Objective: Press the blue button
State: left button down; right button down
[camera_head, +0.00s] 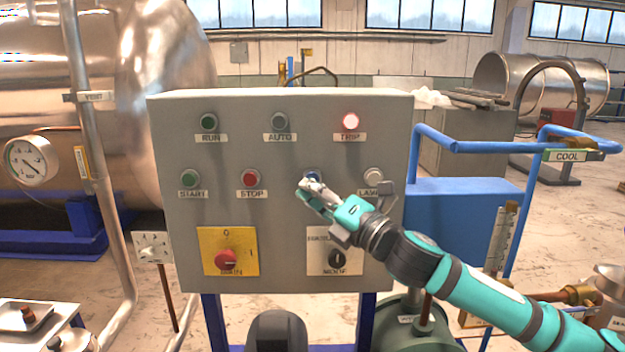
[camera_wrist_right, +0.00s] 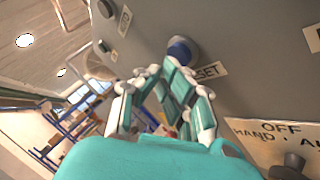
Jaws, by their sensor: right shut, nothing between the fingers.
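The blue button (camera_head: 313,174) sits in the middle row of the grey control panel (camera_head: 280,155), between the red STOP button and a pale button. In the head view my right gripper (camera_head: 306,187) partly covers it and its label. In the right wrist view the blue button (camera_wrist_right: 183,49) stands out from the panel above a label ending in "SET". My right gripper (camera_wrist_right: 160,72) is shut and empty, its fingertips very close to the button's lower edge. I cannot tell whether they touch it. My left gripper is not in view.
The red STOP button (camera_head: 250,178) is to the left, the pale button (camera_head: 373,175) to the right. The lit TRIP lamp (camera_head: 350,121) is above. A red rotary switch (camera_head: 228,259) and a black selector (camera_head: 337,259) are below. Blue railing (camera_head: 480,146) stands right of the panel.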

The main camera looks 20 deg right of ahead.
jog(key=shift+w+d, duration=0.1)
jog(key=shift+w, duration=0.3)
jog(key=shift+s, duration=0.15)
dwell(0.5)
jog(key=shift+s+a, duration=0.2)
jog(key=shift+s, duration=0.5)
jog(key=s, duration=0.2)
jog(key=s+a, duration=0.1)
jog(key=s, duration=0.1)
jog(key=shift+s+a, duration=0.2)
jog(key=shift+s, duration=0.2)
jog(key=shift+f, duration=0.1)
dwell(0.3)
